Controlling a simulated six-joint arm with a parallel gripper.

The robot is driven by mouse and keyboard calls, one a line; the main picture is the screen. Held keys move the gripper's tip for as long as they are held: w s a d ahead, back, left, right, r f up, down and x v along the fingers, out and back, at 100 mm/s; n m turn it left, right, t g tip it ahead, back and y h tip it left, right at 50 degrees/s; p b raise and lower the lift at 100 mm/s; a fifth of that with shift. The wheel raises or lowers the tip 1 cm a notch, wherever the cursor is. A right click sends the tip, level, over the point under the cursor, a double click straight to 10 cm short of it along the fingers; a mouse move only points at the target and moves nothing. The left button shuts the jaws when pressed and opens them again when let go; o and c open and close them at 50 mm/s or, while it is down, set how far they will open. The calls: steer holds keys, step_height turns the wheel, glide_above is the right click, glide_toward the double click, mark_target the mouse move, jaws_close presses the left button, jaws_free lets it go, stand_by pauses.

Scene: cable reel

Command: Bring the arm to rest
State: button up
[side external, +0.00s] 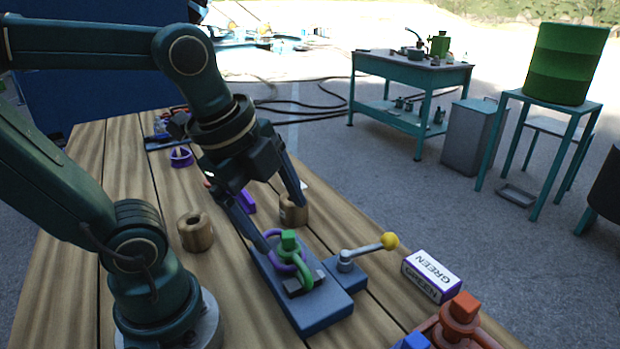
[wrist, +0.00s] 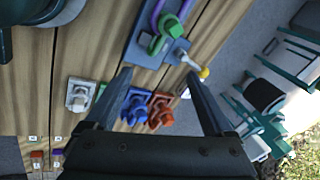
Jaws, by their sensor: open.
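My gripper (side external: 285,222) is open, its two fingers spread wide. In the side external view it hangs over the table close to a blue fixture (side external: 325,315), with one fingertip near the green and purple looped piece (side external: 304,272) on it. I cannot tell whether that finger touches the piece. In the wrist view nothing is between the fingertips (wrist: 158,75), and the fixture (wrist: 146,50) lies beyond them at the top. A lever with a yellow knob (side external: 388,241) stands beside the fixture; the knob also shows in the wrist view (wrist: 204,73).
A box marked GREEN (side external: 431,277) lies right of the lever. An orange device (side external: 462,308) and a blue one (side external: 412,342) stand at the front edge. Wooden cylinders (side external: 195,232) and a purple ring (side external: 181,157) are on the wooden table (side external: 60,285).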

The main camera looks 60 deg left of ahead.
steer(key=n, duration=0.4)
steer(key=n+t, duration=0.1)
steer(key=n, duration=0.4)
steer(key=s+f+n, duration=0.1)
steer(key=n, duration=0.3)
steer(key=shift+d, duration=0.4)
